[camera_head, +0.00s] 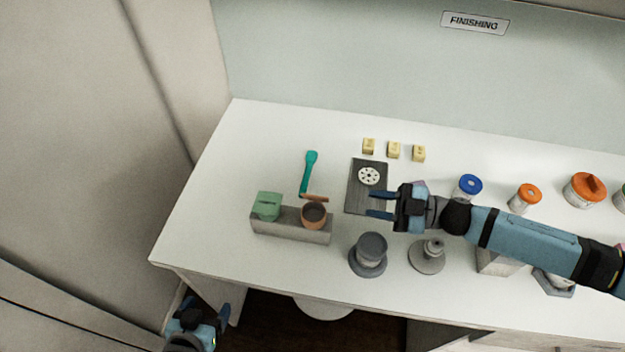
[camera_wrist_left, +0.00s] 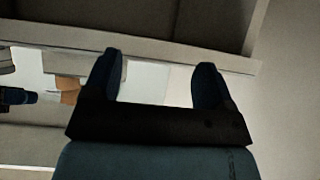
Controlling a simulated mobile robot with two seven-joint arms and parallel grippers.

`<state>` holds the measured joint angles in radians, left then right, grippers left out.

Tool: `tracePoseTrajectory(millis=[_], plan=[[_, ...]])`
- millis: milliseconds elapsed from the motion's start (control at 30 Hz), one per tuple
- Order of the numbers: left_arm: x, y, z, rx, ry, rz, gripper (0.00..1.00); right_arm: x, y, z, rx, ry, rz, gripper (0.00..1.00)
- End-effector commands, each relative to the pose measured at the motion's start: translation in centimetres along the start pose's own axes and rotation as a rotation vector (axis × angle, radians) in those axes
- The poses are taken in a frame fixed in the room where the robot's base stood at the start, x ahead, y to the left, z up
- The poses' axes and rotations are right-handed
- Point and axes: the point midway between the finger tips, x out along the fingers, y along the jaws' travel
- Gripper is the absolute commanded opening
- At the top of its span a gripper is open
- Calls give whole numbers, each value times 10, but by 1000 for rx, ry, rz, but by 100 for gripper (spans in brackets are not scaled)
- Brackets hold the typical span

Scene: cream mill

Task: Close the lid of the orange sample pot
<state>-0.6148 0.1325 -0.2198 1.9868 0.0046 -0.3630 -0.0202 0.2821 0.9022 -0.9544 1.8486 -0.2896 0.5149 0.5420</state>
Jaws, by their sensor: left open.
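The orange sample pot (camera_head: 314,217) stands in a grey block on the white table, its dark inside showing. Its orange-brown lid (camera_head: 315,198) stands open at the pot's back edge. My right gripper (camera_head: 371,204) is open and empty, to the right of the pot over the dark plate, fingers pointing left. My left gripper (camera_head: 206,305) is open and empty, low in front of the table's front left edge. In the left wrist view its fingers (camera_wrist_left: 157,80) are apart; an orange patch (camera_wrist_left: 69,96), probably the pot, shows at left.
A green closed pot (camera_head: 267,205) shares the grey block (camera_head: 290,226). A teal spoon (camera_head: 310,168) lies behind it. The dark plate (camera_head: 356,180) carries a white perforated disc. Grey round pieces (camera_head: 369,252) stand in front. Jars (camera_head: 468,187) are at right. The table's left side is clear.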

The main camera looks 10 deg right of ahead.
Motion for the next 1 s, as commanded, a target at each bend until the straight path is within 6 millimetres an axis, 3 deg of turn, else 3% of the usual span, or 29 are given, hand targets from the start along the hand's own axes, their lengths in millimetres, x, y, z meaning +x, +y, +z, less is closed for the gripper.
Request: tracePoseTrajectory(millis=[600,800,1000], plan=[[-23,-2,-18,-8,-14,-11,77,116,1,-3,0,2,3,30],[-20,0,-18,-35,-18,-19,77,131,1,-2,0,1,3,30],[-15,-2,-20,-39,-14,-21,77,133,0,-1,-1,0,3,30]])
